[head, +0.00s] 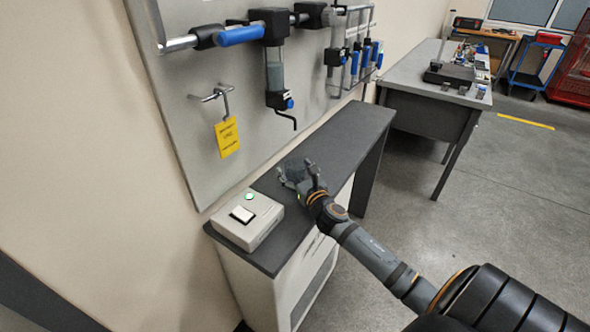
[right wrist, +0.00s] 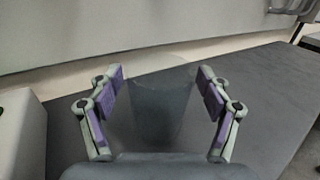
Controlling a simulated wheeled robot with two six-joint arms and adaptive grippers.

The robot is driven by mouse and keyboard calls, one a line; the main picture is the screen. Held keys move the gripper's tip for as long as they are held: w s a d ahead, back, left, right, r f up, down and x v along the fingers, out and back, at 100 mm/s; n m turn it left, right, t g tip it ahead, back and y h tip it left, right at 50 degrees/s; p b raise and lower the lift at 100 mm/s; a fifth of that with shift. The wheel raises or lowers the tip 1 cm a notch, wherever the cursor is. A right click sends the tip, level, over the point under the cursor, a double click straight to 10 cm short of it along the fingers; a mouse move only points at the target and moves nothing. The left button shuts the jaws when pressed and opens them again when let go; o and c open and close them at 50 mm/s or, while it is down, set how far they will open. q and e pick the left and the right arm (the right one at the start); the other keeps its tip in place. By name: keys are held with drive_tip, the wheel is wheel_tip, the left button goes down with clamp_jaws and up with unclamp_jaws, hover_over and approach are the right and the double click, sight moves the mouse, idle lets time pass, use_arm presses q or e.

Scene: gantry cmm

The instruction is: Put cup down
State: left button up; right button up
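A dark, see-through grey cup (right wrist: 160,108) stands upright between the fingers of my right gripper (right wrist: 161,80) in the right wrist view. It is wider at the top than at the bottom. The two purple-padded fingers are spread on either side of it, with what look like narrow gaps to the cup. In the head view my right gripper (head: 298,175) is low over the dark counter (head: 345,135), and the cup (head: 294,167) is a dark shape between its fingers. Its foot is hidden. My left gripper is not in view.
A pale box (head: 247,222) with a white square and green light sits on the counter's near end, left of the gripper. A tool panel (head: 180,90) with a yellow tag (head: 227,137) rises behind. The counter's far part is clear. A grey workbench (head: 425,95) stands farther back.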

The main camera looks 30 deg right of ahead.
sight(300, 176)
drive_tip(key=shift+s+r, duration=0.1)
drive_tip(key=shift+s, duration=0.05)
drive_tip(key=s, duration=0.3)
drive_tip(key=s+a+b, duration=0.1)
drive_tip(key=s, duration=0.1)
drive_tip(key=shift+s, duration=0.2)
drive_tip(key=s, duration=0.4)
drive_tip(key=s+a+p, duration=0.1)
drive_tip(key=s, duration=0.1)
drive_tip(key=shift+s+r, duration=0.1)
drive_tip(key=shift+d, duration=0.1)
